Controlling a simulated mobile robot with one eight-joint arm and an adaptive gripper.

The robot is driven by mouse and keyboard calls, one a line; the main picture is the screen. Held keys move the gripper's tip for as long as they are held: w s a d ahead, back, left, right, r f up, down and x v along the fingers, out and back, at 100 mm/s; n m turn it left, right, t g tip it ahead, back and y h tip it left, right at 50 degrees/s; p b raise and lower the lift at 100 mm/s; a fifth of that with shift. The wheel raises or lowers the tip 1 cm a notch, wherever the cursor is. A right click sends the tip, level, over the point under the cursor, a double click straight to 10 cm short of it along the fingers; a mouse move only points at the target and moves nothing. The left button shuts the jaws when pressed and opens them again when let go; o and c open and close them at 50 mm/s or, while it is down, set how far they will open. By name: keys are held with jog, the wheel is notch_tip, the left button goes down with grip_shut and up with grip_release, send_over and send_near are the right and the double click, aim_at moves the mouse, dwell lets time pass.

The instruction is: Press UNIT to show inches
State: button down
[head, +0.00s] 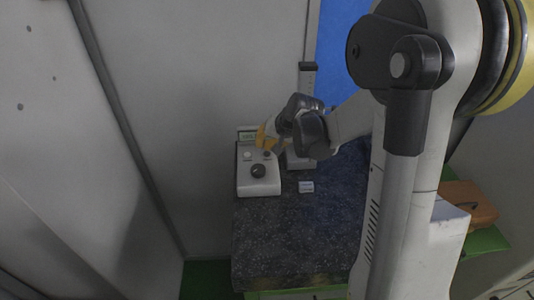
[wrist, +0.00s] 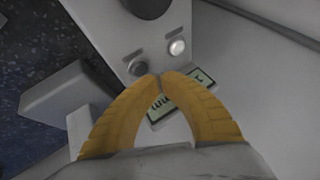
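A light grey measuring unit (head: 258,188) stands at the left edge of the dark speckled countertop. It has a green display (head: 247,135), which shows upside down and partly covered by my fingers in the wrist view (wrist: 158,113). Below the display are a dark button (wrist: 138,68), a pale button (wrist: 177,47) and a large dark knob (head: 258,171). Small grey labels beside the buttons are too blurred to read, so I cannot tell which is UNIT. My gripper (wrist: 160,77) has its yellow fingertips together, close to the dark button; contact cannot be told.
A tall grey column (head: 308,75) rises right of the unit, before a blue panel (head: 340,35). A small white block (head: 306,186) lies on the speckled countertop (head: 290,235), whose front is clear. A pale wall (head: 180,120) is close on the left. An orange-brown case (head: 468,202) sits at right.

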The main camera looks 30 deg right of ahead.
aim_at(264, 152)
jog(key=shift+f, duration=0.1)
jog(key=shift+f+b, duration=0.35)
jog(key=shift+b, duration=0.1)
jog(key=shift+f+b, duration=0.4)
dwell(0.6)
jog(key=shift+r, duration=0.1)
jog(key=shift+r+p, duration=0.5)
jog(key=shift+r, duration=0.25)
jog(key=shift+r+p, duration=1.75)
jog(key=shift+r, duration=0.8)
jog(key=shift+f, duration=0.15)
